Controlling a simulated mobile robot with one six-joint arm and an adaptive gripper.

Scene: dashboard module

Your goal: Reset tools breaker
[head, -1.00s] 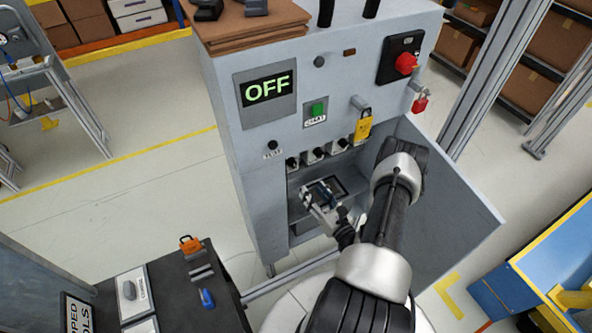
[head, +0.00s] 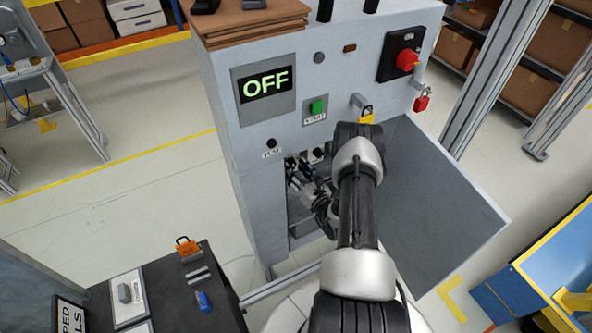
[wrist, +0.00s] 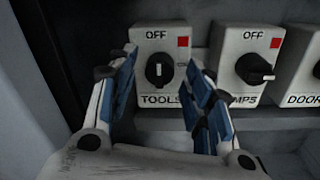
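The tools breaker (wrist: 160,68) is a white box in the wrist view with a black knob, an OFF mark, a red square and the label TOOLS. In the head view my gripper (head: 298,172) is inside the open cabinet (head: 255,200), partly hidden by my arm.
Right of it stand a second breaker (wrist: 250,65), its label partly hidden by a finger, and the DOOR breaker (wrist: 306,70). The cabinet door (head: 440,205) hangs open on the right. The cabinet's left inner wall (wrist: 45,60) is close. The display (head: 266,88) reads OFF.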

